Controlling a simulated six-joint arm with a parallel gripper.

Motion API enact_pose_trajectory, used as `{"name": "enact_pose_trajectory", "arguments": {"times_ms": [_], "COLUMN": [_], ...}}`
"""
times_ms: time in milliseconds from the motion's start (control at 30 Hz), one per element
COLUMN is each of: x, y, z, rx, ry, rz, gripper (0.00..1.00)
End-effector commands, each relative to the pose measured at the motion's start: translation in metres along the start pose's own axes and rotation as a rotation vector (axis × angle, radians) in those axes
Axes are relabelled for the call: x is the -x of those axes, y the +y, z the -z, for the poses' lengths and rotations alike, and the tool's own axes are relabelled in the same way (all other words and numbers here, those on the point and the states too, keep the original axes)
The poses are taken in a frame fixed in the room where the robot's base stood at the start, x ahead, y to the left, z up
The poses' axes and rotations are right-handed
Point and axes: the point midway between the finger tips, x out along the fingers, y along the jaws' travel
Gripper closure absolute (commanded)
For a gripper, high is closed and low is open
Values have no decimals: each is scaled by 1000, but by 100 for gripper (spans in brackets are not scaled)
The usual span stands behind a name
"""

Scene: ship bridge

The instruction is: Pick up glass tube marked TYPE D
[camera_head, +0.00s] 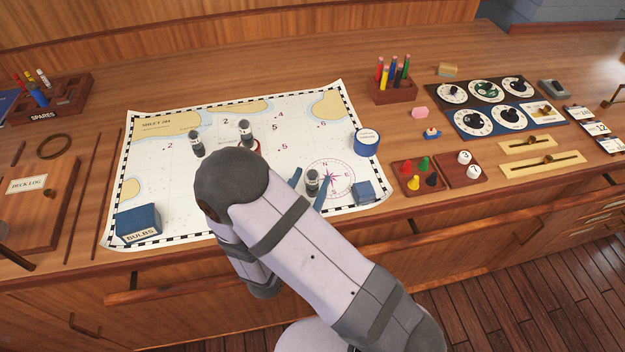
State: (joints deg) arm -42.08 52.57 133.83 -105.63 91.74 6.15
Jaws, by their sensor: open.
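Several small dark-and-pale upright cylinders, which look like glass tubes, stand on the chart (180,200). One tube (197,145) is at the upper left and another tube (246,132) is at the upper middle, just behind my arm. A third tube (312,182) stands by the compass rose. I cannot read a TYPE D marking on any of them. My gripper (309,181) shows as two blue fingers, spread apart, one on each side of the third tube. The wrist is hidden behind my arm. I cannot tell how high the fingers are or whether they touch the tube.
A blue BULBS box (138,223) lies at the chart's lower left. A blue round tin (366,142) and a small blue box (364,192) are right of the gripper. A SPARES rack (65,105) stands far left, and a pencil holder (393,90) at the back. A red ring is partly hidden behind my arm.

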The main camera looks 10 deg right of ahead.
Motion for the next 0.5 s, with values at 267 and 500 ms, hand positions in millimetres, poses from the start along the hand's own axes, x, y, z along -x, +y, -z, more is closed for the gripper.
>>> {"name": "enact_pose_trajectory", "arguments": {"times_ms": [267, 500], "x": [-8, -35], "y": [-1, -4], "z": [-2, -5], "rx": [0, 1], "ry": [0, 0], "rz": [2, 5], "gripper": [53, 53]}}
